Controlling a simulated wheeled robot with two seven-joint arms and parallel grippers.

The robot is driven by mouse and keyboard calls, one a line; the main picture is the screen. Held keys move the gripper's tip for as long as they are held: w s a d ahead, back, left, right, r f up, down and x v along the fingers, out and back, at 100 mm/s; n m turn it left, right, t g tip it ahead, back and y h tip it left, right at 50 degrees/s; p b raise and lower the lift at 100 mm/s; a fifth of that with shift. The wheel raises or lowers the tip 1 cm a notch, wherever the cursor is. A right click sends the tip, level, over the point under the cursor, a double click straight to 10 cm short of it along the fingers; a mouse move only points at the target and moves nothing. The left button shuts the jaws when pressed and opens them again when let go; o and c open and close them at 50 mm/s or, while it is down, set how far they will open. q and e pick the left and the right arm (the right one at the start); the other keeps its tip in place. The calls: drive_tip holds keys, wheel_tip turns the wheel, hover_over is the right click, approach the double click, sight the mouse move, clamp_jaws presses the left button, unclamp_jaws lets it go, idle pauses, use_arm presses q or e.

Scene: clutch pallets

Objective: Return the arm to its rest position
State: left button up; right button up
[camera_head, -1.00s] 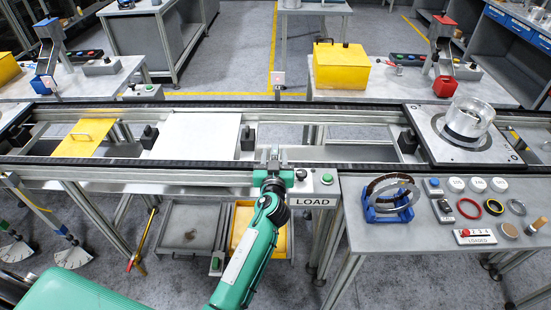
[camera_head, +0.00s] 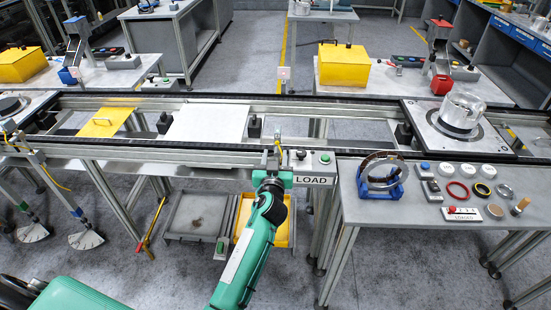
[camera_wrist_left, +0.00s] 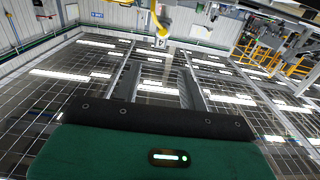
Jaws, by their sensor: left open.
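My left arm rises from the bottom of the head view, and its gripper (camera_head: 273,158) is at the near rail of the conveyor, just left of the LOAD box (camera_head: 310,165). In the left wrist view the two fingers (camera_wrist_left: 157,88) stand apart with nothing between them. Whether the gripper touches the rail cannot be told. My right gripper is not in view.
The conveyor (camera_head: 130,147) crosses the view, with a white plate (camera_head: 205,122) and a pallet carrying a clear cylinder (camera_head: 460,113). At the right, a table (camera_head: 375,210) holds a blue stand with a ring (camera_head: 382,175) and several small parts. Trays (camera_head: 200,215) lie below the conveyor.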

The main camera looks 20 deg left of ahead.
use_arm(q)
drive_tip(key=s+d+f+m+g+h, duration=0.15)
drive_tip(key=s+f, duration=0.25)
drive_tip(key=f, duration=0.8)
drive_tip(key=s+d+f+m+g+h, duration=0.1)
drive_tip(key=s+f+m+g+h, duration=0.15)
drive_tip(key=f, duration=1.05)
drive_tip(key=s+f+g, duration=0.4)
drive_tip(key=s+f, duration=0.8)
drive_tip(key=f, duration=0.3)
drive_tip(key=s+a+f+m+g, duration=0.1)
drive_tip(key=s+f+g, duration=0.1)
drive_tip(key=s+f, duration=0.65)
drive_tip(key=s+a+f+g, duration=0.25)
drive_tip(key=s+f, duration=0.35)
drive_tip(key=s, duration=0.6)
drive_tip(key=s+a+f+g, duration=0.1)
drive_tip(key=s+f+g, duration=0.1)
drive_tip(key=s, duration=0.9)
drive_tip(key=s+a+f+g, duration=0.2)
drive_tip(key=s+f, duration=0.3)
drive_tip(key=s, duration=0.6)
drive_tip(key=shift+a+h, duration=0.25)
drive_tip(key=shift+h, duration=0.05)
